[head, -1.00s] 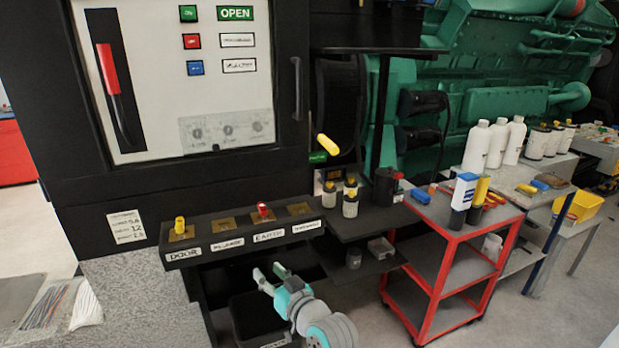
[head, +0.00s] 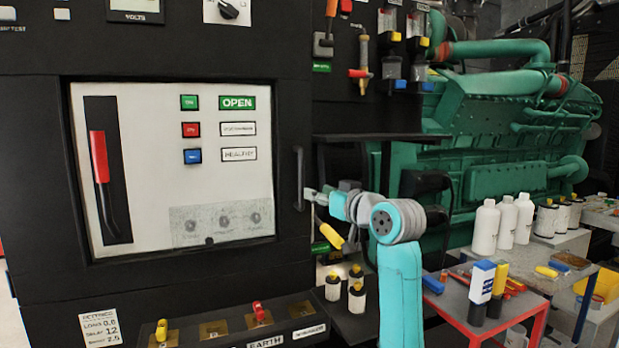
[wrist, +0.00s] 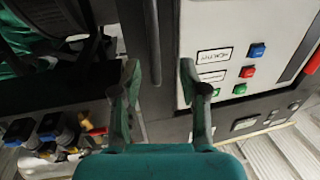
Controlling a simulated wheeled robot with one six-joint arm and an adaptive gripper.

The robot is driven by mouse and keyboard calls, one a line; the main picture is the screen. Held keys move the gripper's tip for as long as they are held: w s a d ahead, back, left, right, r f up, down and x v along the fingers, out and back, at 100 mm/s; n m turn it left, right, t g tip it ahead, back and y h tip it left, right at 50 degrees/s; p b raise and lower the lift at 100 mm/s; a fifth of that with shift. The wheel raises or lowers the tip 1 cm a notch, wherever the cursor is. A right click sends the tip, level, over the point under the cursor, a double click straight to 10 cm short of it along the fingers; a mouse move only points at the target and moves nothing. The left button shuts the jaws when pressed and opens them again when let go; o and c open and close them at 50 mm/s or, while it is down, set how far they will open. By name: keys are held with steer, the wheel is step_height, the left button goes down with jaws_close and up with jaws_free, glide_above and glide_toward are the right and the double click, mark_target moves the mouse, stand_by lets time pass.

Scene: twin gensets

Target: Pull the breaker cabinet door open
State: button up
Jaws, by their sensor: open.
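The breaker cabinet door (head: 290,120) is a black frame around a pale panel (head: 225,185) with a red-handled lever, coloured buttons and an OPEN label. It looks shut. Its black vertical handle (head: 299,180) is on the door's right side. My gripper (head: 312,194) is just right of the handle's lower part in the head view. In the wrist view the handle (wrist: 152,42) runs between the lines of the two spread fingers, ahead of the tips. My gripper (wrist: 158,75) is open and empty there. I cannot tell whether a finger touches the handle.
A ledge with keys (head: 235,325) juts out below the door. A yellow-handled part (head: 332,236) and small bottles (head: 333,288) are close below my arm. A red cart (head: 465,318) with tools stands at right. A green engine (head: 520,130) fills the back right.

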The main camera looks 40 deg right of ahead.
mark_target(303, 177)
steer(key=w, duration=0.3)
steer(key=w+d+r, duration=0.1)
steer(key=w, duration=0.3)
steer(key=w+d+r, duration=0.1)
steer(key=w, duration=0.2)
steer(key=shift+w, duration=0.25)
jaws_close()
